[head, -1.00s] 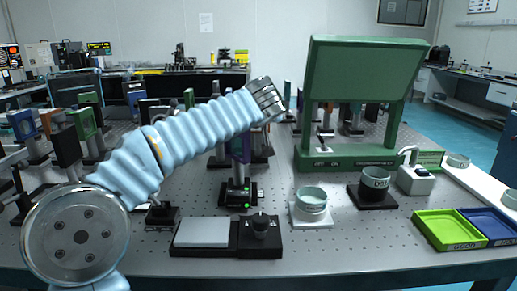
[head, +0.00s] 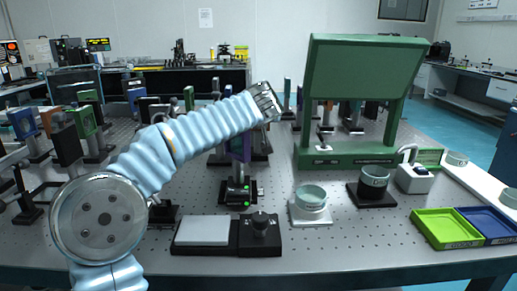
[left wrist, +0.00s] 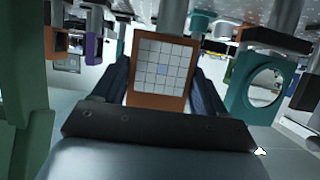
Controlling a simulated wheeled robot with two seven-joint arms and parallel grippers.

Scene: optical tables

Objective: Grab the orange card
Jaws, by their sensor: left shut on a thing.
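The orange card (left wrist: 158,101) shows in the left wrist view as an orange frame around a white grid with a bluish centre square. It sits between the two dark fingers of my left gripper (left wrist: 160,88), which is shut on it. In the head view my left gripper (head: 268,101) is above the table, left of the green frame; the card cannot be made out there. My right gripper is in neither view.
A large green frame (head: 368,66) stands right of my gripper. Optic mounts on posts crowd the table behind and left. In front are a white pad (head: 203,231), a knob box (head: 260,232), round cups (head: 310,196) and green (head: 445,228) and blue (head: 489,222) trays.

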